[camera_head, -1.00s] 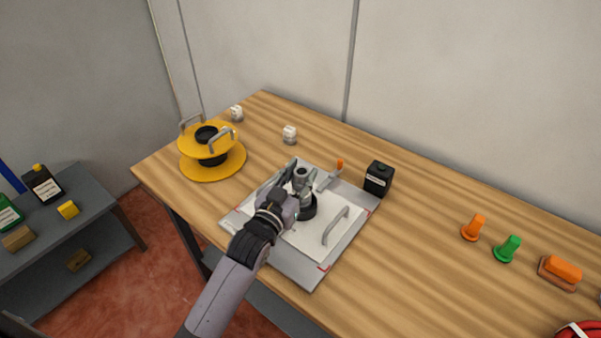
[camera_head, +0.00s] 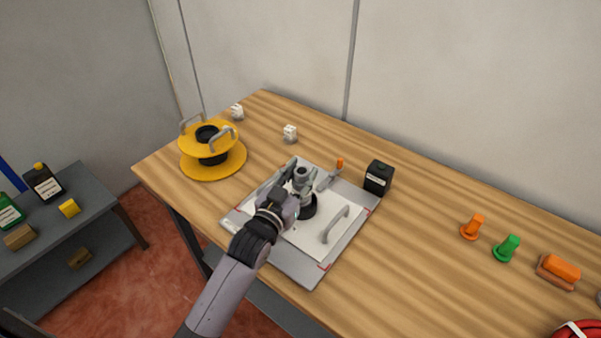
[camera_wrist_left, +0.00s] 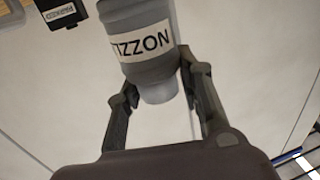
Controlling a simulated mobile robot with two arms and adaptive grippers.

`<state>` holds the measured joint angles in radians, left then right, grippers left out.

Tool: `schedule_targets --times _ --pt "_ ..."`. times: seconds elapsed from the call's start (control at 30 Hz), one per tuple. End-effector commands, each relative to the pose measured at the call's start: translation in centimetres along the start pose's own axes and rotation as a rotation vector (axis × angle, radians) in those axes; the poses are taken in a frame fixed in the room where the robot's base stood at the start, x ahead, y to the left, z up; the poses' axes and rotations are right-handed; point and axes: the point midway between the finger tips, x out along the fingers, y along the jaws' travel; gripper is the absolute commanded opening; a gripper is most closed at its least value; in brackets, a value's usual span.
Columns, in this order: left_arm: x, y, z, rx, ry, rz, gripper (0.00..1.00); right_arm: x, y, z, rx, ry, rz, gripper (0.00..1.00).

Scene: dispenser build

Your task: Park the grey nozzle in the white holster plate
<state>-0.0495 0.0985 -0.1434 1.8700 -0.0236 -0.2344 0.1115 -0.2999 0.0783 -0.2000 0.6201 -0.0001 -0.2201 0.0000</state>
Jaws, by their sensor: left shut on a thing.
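The grey nozzle (camera_head: 303,179) stands roughly upright over the white holster plate (camera_head: 291,237). I cannot tell whether the nozzle is seated or held just above. My left gripper (camera_head: 287,186) is at the nozzle's left side. In the left wrist view the nozzle (camera_wrist_left: 160,90) is a grey cylinder with a white lettered label, and the left gripper (camera_wrist_left: 158,72) is shut on it with one finger on each side. My right gripper is not in view.
The plate has a grey handle (camera_head: 336,225) and lies on a grey tray (camera_head: 300,270). A yellow spool (camera_head: 212,160) is at the left. Orange and green pieces stand far right, with clear wood between.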

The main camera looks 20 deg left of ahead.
Motion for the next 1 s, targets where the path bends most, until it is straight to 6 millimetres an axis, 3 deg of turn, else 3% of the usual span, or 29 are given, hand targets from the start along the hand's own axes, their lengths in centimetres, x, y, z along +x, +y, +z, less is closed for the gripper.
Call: schedule_targets --times 0.97,1.0 --pt "0.0 0.0 1.1 0.000 0.008 0.000 0.00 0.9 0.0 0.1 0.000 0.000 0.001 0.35" --pt "0.0 0.0 1.0 0.000 0.008 0.000 0.36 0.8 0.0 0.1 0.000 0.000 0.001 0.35"
